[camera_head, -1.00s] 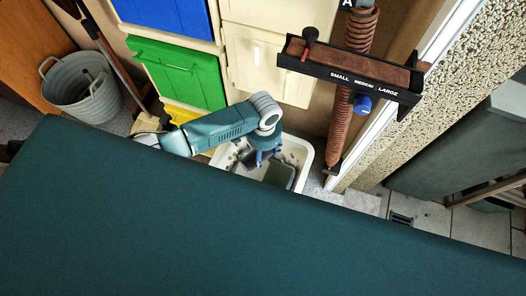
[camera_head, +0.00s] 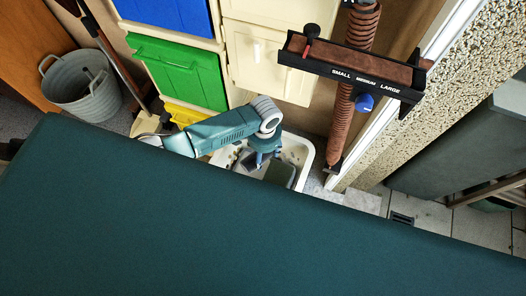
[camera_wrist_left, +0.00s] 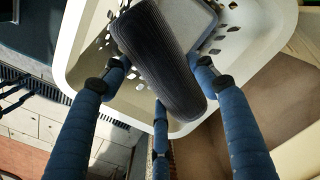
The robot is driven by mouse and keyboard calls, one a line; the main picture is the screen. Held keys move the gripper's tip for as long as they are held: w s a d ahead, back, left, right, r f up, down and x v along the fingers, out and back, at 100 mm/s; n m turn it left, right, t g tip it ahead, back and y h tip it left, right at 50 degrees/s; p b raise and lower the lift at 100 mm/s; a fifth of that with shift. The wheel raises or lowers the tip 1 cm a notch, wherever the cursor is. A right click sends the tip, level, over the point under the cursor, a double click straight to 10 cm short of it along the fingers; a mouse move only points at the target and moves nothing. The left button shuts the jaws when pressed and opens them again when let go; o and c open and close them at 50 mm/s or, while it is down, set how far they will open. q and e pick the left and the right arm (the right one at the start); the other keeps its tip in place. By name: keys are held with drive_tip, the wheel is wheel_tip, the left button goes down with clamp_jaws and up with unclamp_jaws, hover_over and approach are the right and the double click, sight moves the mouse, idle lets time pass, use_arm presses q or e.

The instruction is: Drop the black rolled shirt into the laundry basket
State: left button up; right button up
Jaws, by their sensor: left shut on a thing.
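In the left wrist view the black rolled shirt (camera_wrist_left: 158,62) is a dark ribbed roll held between the blue fingers of my left gripper (camera_wrist_left: 160,85). The roll is over the opening of the white laundry basket (camera_wrist_left: 75,50), which has holes in its walls. A grey item (camera_wrist_left: 200,22) lies inside the basket. In the head view my left gripper (camera_head: 262,160) points down over the basket (camera_head: 303,150). The shirt is hard to make out there. My large dark green body hides the near side of the basket. My right gripper is not in view.
Green (camera_head: 185,70), yellow (camera_head: 187,113) and cream (camera_head: 262,60) tilt doors stand behind the basket. A brown post with a shelf marked small, medium, large (camera_head: 350,75) stands right of it. A grey tub (camera_head: 80,90) is at the far left.

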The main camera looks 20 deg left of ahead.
use_arm(q)
wheel_tip(320, 180, down, 10)
drive_tip(key=b, duration=0.6)
drive_tip(key=shift+r, duration=0.1)
drive_tip(key=o, duration=1.3)
drive_tip(key=shift+r, duration=0.1)
wheel_tip(320, 180, up, 12)
drive_tip(key=shift+f, duration=0.1)
idle(0.3)
